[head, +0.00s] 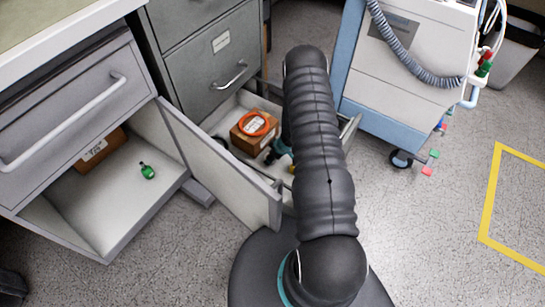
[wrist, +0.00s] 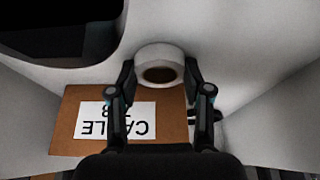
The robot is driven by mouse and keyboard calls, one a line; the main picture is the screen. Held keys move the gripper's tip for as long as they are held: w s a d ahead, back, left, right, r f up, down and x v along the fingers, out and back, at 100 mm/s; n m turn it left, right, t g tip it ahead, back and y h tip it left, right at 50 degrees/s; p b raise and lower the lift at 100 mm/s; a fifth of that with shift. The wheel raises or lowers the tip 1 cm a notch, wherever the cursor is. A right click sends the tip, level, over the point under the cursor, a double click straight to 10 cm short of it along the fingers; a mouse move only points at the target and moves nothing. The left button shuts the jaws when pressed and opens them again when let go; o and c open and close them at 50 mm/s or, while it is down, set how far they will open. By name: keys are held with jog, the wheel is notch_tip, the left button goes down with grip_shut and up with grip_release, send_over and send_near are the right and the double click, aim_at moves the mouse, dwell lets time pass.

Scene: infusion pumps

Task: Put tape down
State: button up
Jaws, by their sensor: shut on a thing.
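In the wrist view, a white roll of tape (wrist: 160,54) sits between the fingertips of my gripper (wrist: 159,74). The fingers are shut on its sides, and its dark round hole faces the camera. A brown cardboard box (wrist: 72,115) with a white label reading "CABLE" upside down lies behind the fingers. Pale, wall-like surfaces surround the tape. I cannot tell whether the tape touches anything beneath it. In the head view my arm hides the tape and most of the gripper, over the open drawer.
The open drawer (head: 225,118) holds a brown box (head: 243,140) with an orange coil (head: 254,123). An open cabinet door (head: 225,165) stands left of my arm. The lower-left compartment holds a green item (head: 147,171) and a box (head: 103,148). A wheeled machine (head: 405,75) stands right.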

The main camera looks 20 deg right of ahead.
jog(key=shift+f, duration=0.2)
jog(key=o, duration=1.1)
jog(key=shift+o, duration=0.2)
